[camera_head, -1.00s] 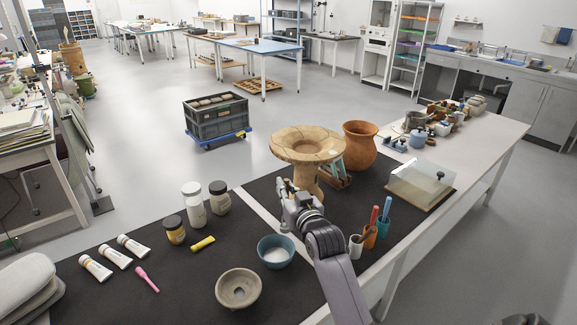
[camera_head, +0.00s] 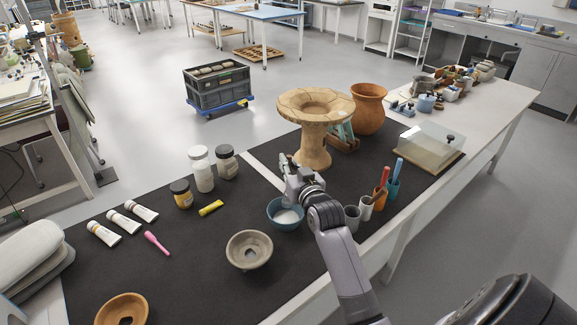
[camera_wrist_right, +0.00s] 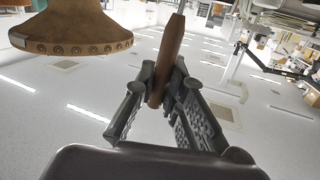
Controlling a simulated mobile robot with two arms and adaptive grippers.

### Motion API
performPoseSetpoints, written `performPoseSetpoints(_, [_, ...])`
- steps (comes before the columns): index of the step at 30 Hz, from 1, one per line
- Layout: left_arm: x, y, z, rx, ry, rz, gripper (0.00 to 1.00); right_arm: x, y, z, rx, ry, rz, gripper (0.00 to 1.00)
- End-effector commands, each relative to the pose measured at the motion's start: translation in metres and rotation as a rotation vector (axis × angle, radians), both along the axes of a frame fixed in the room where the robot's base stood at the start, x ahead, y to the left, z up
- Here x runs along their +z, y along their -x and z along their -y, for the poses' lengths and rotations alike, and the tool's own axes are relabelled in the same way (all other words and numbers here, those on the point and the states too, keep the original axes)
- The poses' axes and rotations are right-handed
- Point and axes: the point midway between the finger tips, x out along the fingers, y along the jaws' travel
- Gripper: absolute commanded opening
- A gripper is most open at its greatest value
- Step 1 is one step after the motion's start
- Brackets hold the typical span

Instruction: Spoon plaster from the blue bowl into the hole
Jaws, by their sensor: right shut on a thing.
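The blue bowl (camera_head: 285,222) stands on the dark mat with white plaster (camera_head: 287,216) in it. My right gripper (camera_head: 288,163) is just behind and above the bowl's far rim in the head view. In the right wrist view my right gripper (camera_wrist_right: 158,88) is shut on a brown, wood-like handle (camera_wrist_right: 168,55); no spoon end can be made out. A grey-beige bowl (camera_head: 249,263) with a dark hole-like spot in its middle sits in front and to the left of the blue bowl. My left gripper is not in view.
A tall pedestal vessel (camera_head: 313,145) stands behind the gripper; a flared brown rim (camera_wrist_right: 70,35) shows in the wrist view. Tool cups (camera_head: 366,207) stand to the right, jars (camera_head: 203,175) to the left. An orange bowl (camera_head: 122,312) is at the front left. Bare mat (camera_head: 190,275) lies between.

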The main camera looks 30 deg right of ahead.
Motion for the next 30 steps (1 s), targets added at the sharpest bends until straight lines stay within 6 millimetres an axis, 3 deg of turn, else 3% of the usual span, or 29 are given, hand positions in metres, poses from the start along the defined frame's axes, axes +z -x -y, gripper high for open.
performPoseSetpoints(19, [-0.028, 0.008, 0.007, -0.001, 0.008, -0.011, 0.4, -0.054, 0.003, -0.004, 0.001, -0.001, -0.002, 0.0])
performPoseSetpoints(30, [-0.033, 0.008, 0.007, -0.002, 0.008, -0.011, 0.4, -0.065, 0.003, -0.006, 0.001, 0.0, 0.0, 0.0])
